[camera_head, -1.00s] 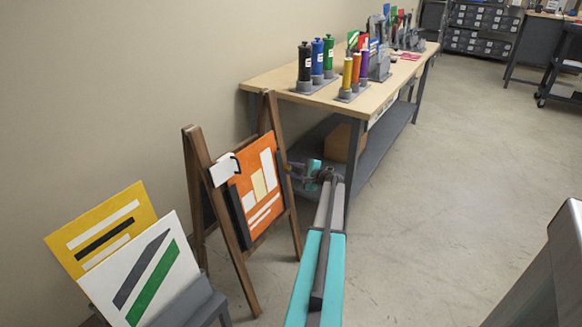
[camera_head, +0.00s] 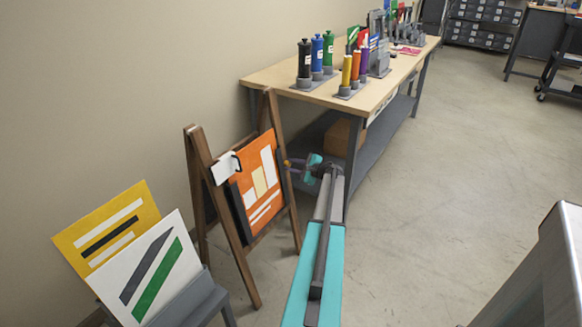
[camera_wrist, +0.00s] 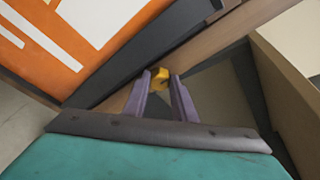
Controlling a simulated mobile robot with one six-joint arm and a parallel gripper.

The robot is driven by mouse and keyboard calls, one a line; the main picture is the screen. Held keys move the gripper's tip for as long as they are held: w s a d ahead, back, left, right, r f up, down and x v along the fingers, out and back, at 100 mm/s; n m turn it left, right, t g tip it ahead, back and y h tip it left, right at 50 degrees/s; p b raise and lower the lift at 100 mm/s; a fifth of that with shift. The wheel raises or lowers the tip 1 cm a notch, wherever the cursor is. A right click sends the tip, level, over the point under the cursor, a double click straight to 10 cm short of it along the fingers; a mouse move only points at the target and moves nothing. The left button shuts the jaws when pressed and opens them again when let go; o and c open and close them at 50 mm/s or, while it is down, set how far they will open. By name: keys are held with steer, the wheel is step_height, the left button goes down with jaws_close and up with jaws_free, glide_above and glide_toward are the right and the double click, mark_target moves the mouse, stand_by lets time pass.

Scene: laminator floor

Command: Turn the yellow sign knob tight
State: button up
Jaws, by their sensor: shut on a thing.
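The yellow knob (camera_wrist: 160,77) shows in the wrist view at the edge of the easel's wooden leg, beside a dark bar. My gripper (camera_wrist: 165,88) is shut on the knob, its two purple fingers on either side of it. In the head view my gripper (camera_head: 290,165) is small and reaches the right side of the easel (camera_head: 228,215). The knob itself is not clear there. The orange sign (camera_head: 258,183) with white and cream blocks stands on the easel, and it also fills the upper left of the wrist view (camera_wrist: 65,45).
A yellow sign (camera_head: 85,222) and a white sign (camera_head: 180,235) lean in a grey rack (camera_head: 205,303) at the lower left. A workbench (camera_head: 290,97) with several coloured bottles stands behind my arm.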

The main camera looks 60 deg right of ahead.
steer(key=o, duration=0.9)
steer(key=shift+d, duration=0.15)
steer(key=shift+o, duration=0.7)
steer(key=b+v, duration=0.1)
steer(key=v, duration=1.3)
